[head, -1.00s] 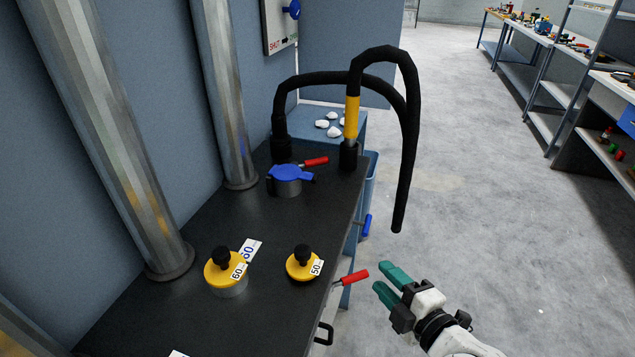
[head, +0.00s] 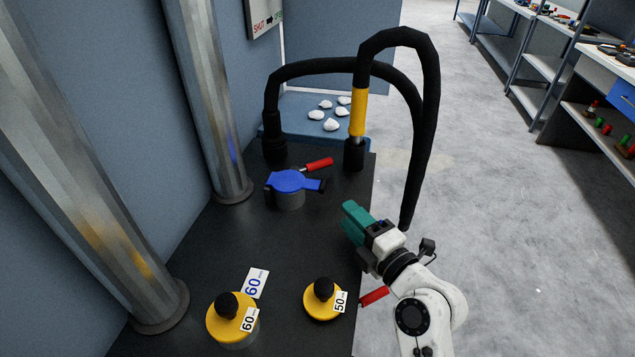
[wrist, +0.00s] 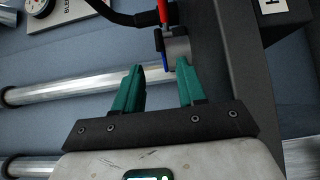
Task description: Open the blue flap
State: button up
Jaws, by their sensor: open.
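The blue flap (head: 291,180) lies flat over a short grey round port on the black bench top, so it is shut. A dark tab sticks out at its right side. My gripper (head: 352,222) is above the bench, to the right of the flap and nearer to me, open and apart from it. In the wrist view, the teal fingers (wrist: 160,70) are spread with nothing between them. The flap (wrist: 164,52) shows there as a thin blue edge beside the grey port, just beyond the fingertips.
A red handle (head: 318,164) lies behind the flap. A black hose with a yellow band (head: 357,112) arches up beside it. Yellow caps marked 60 (head: 219,328) and 50 (head: 318,309) stand nearer. Metal columns (head: 207,95) line the left. White lumps lie in a blue tray (head: 291,104) behind.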

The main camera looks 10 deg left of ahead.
aim_at(324, 188)
jog(key=p+x, duration=0.2)
jog(key=x, duration=0.8)
jog(key=shift+w+a, duration=0.2)
grip_shut()
dwell(0.3)
